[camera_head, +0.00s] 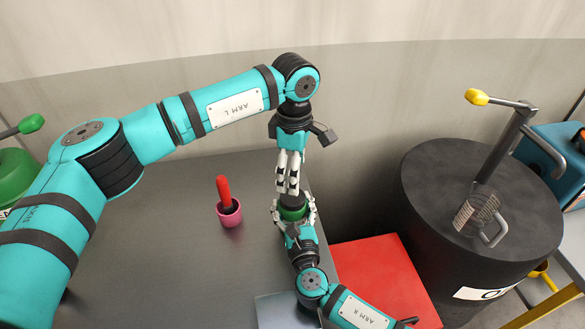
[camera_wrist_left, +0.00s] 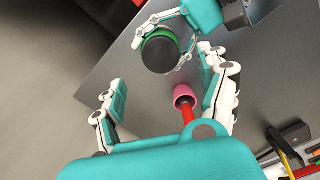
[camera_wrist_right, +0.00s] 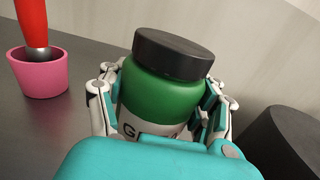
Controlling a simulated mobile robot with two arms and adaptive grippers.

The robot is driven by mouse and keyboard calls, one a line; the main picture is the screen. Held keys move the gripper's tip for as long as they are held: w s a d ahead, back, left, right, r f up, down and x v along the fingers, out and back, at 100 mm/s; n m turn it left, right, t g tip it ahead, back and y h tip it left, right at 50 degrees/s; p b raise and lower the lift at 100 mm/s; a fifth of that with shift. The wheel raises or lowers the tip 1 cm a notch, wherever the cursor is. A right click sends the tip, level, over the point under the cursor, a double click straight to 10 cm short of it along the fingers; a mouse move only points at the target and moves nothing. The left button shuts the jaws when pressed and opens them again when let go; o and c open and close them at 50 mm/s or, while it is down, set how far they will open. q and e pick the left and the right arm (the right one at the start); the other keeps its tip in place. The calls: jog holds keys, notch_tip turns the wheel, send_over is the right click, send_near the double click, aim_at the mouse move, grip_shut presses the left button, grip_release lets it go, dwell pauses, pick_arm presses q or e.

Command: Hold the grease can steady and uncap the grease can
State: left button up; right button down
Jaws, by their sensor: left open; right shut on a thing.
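The grease can (camera_wrist_right: 160,95) is a green jar with a pale label and a wide black cap (camera_wrist_right: 173,50) seated on top. My right gripper (camera_head: 293,212) is shut around the can's body, with fingers on both sides, and holds it upright. In the head view the cap (camera_head: 293,199) shows just below the fingertips of my left gripper (camera_head: 287,182). The left gripper is open and empty, pointing down at the can. In the left wrist view the cap (camera_wrist_left: 160,53) lies beyond the spread fingers, apart from them.
A pink cup (camera_head: 230,217) with a red-handled tool stands on the dark table (camera_head: 170,260) left of the can. A red surface (camera_head: 380,280) and a large black drum (camera_head: 440,200) are to the right. The table's left part is largely clear.

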aim_at(292, 197)
pick_arm(q)
jog(key=m, duration=0.6)
jog(key=shift+a+m, duration=0.1)
jog(key=shift+m, duration=0.3)
jog(key=m, duration=0.5)
jog(key=shift+m, duration=0.3)
jog(key=shift+f, duration=4)
jog(key=shift+c, duration=0.4)
